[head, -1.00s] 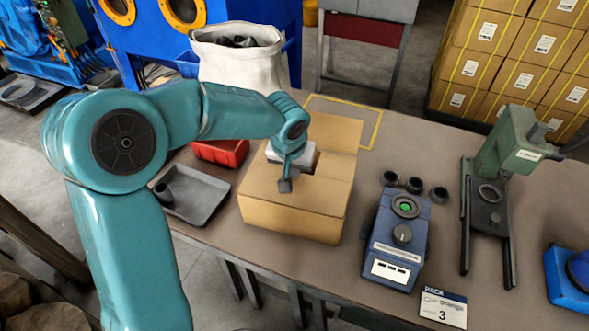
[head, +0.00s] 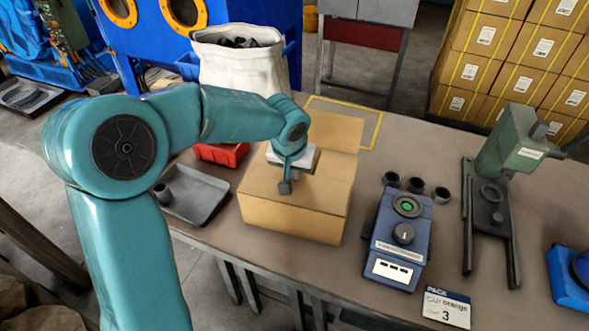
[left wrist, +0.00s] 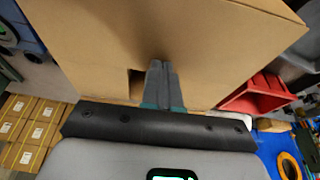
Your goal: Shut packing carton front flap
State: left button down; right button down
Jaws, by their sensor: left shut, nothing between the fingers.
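The packing carton (head: 290,217) is a brown box on the table in the head view. Its front flap (head: 310,192) appears to lie across the top, towards the front. A back flap (head: 336,131) stands out behind, away from me. My left gripper (head: 285,187) is shut and empty, with its fingertips at or just above the front flap. In the left wrist view, the shut fingers (left wrist: 161,68) are against or very near the cardboard (left wrist: 215,50), beside a small dark gap. My arm and wrist hide part of the carton top. My right gripper is not in view.
Left of the carton are a grey tray (head: 208,197) and a red bin (head: 222,152). Right of it are a blue device (head: 395,250), several dark rings and a green press (head: 510,150). A white sack (head: 240,70) stands behind. The table between carton and device is clear.

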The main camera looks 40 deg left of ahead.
pick_arm(q)
jog(key=shift+s+d+f, duration=0.1)
jog(key=shift+s+f, duration=0.05)
jog(key=shift+f, duration=0.25)
jog(key=shift+w+r+p, duration=0.3)
jog(key=shift+r+p, duration=0.2)
jog(key=shift+r, duration=0.1)
jog(key=shift+r+p, duration=0.3)
jog(key=shift+r, duration=0.1)
notch_tip(320, 180, up, 4)
jog(key=p, duration=0.3)
jog(key=shift+f, duration=0.15)
jog(key=a+b+v, duration=0.1)
jog(key=v, duration=0.8)
jog(key=shift+d, duration=0.4)
